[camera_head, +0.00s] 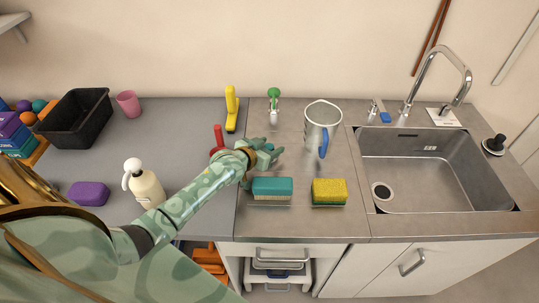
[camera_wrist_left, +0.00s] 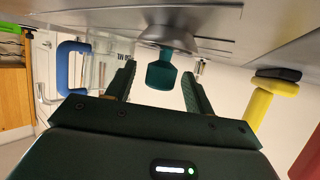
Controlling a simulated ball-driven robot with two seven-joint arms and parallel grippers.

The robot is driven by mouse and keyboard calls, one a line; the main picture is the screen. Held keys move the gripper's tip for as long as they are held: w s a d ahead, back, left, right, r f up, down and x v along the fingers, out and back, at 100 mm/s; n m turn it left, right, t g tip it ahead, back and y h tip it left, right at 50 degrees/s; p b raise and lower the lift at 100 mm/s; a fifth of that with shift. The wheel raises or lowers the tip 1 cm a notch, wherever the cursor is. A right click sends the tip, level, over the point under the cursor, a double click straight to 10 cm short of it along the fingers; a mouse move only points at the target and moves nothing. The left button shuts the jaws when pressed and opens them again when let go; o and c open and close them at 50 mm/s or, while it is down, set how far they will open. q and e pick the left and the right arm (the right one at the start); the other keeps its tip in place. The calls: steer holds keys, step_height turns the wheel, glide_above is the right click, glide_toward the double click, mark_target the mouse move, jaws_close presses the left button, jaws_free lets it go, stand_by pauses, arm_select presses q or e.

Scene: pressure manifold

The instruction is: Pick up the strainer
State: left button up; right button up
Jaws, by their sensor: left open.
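The strainer shows in the left wrist view as a metal dish with a teal knob (camera_wrist_left: 161,73). This view is upside down, with the counter along the top. My left gripper (camera_wrist_left: 158,70) is open, one finger on each side of the knob, with gaps visible on both sides. In the head view my left gripper (camera_head: 272,153) is low over the middle of the counter, behind the teal sponge. It hides most of the strainer there.
A teal sponge (camera_head: 272,187) and a yellow sponge (camera_head: 329,191) lie in front. A clear jug with a blue handle (camera_head: 322,116) stands right, near the sink (camera_head: 425,165). Behind are a yellow-handled tool (camera_head: 231,108) and a green-topped item (camera_head: 273,94).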

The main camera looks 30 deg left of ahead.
arm_select(q)
steer(key=shift+s+r, duration=0.1)
steer(key=shift+s, duration=0.05)
steer(key=shift+c, duration=1.2)
steer(key=c, duration=0.8)
